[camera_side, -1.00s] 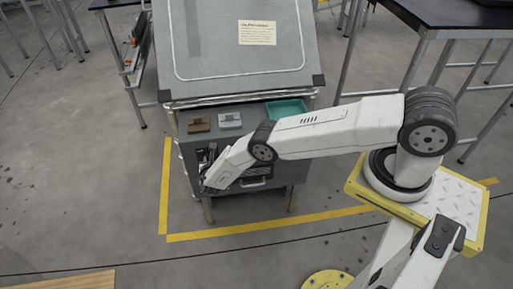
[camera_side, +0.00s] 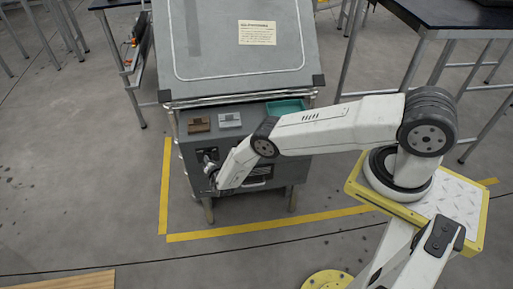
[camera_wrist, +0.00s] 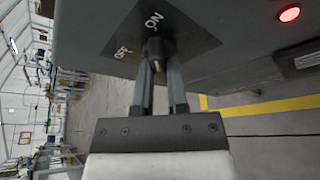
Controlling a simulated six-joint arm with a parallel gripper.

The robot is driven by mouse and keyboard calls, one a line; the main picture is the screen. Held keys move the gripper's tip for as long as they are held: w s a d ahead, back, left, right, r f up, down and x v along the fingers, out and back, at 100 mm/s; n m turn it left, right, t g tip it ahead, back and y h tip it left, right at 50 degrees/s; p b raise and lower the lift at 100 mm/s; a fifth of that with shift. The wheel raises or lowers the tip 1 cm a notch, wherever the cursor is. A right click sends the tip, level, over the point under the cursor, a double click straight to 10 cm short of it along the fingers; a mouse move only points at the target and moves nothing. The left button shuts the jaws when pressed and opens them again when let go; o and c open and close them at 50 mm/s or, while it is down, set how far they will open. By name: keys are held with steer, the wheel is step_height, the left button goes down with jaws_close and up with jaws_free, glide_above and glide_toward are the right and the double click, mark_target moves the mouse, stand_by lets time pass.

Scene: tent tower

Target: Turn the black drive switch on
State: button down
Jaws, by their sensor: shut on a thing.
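The black drive switch (camera_wrist: 154,48) is a small knob on a dark plate (camera_wrist: 175,28) marked "ON" and "OFF" on the front of a grey cabinet. My gripper (camera_wrist: 155,60) is shut on the knob, a finger on either side of it. The fingers hide part of the knob, and I cannot tell clearly which label it points to. In the side view my gripper (camera_side: 210,168) reaches the cabinet's front just below the dark plate (camera_side: 207,154); the knob is too small to make out there.
A lit red lamp (camera_wrist: 289,14) is on the cabinet front, right of the switch.

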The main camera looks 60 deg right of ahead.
stand_by(0.4)
steer(key=c, duration=0.6)
jaws_free()
steer(key=shift+c, duration=0.2)
steer(key=shift+s+a, duration=0.1)
steer(key=v, duration=0.7)
steer(key=shift+s, duration=0.25)
steer(key=shift+r, duration=0.2)
